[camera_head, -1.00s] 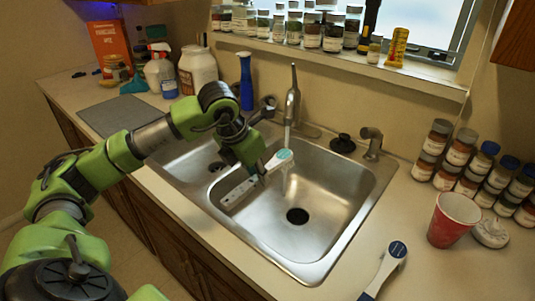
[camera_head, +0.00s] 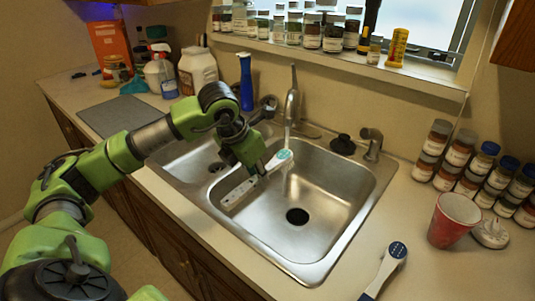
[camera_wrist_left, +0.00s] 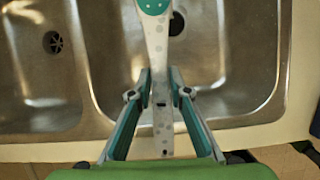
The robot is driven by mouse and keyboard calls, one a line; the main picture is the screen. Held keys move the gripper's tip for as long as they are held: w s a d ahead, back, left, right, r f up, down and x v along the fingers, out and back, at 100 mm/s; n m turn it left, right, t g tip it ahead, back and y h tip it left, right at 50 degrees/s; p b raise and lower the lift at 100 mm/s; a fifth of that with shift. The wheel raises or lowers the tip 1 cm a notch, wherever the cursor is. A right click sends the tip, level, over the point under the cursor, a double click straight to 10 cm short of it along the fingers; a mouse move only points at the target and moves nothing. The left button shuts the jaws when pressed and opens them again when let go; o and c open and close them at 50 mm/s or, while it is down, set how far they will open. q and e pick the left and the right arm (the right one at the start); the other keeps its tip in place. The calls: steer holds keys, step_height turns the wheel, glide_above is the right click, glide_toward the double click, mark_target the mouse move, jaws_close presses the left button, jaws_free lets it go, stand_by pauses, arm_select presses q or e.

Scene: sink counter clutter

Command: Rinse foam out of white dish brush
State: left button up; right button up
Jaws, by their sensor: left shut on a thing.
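The white dish brush (camera_head: 240,192) has a long white handle with grey spots and a teal head (camera_head: 280,157). My left gripper (camera_head: 261,172) is shut on its handle and holds it over the right sink basin (camera_head: 338,180). The brush head is under the running water from the faucet (camera_head: 291,100). In the left wrist view the brush handle (camera_wrist_left: 160,60) runs between the two fingers of the left gripper (camera_wrist_left: 160,92), with the teal head at the top. Foam on the head is too small to tell. My right gripper is not in view.
A second white and dark-blue brush (camera_head: 384,270) lies on the counter at the front right. A red cup (camera_head: 453,219) and several spice jars (camera_head: 460,150) stand at right. Bottles (camera_head: 197,70) and a blue bottle (camera_head: 246,85) stand behind the left basin.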

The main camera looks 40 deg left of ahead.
arm_select(q)
steer(key=s+d+r+p, duration=0.1)
steer(key=s+d+r, duration=0.2)
steer(key=s+r, duration=0.1)
stand_by(0.5)
stand_by(0.7)
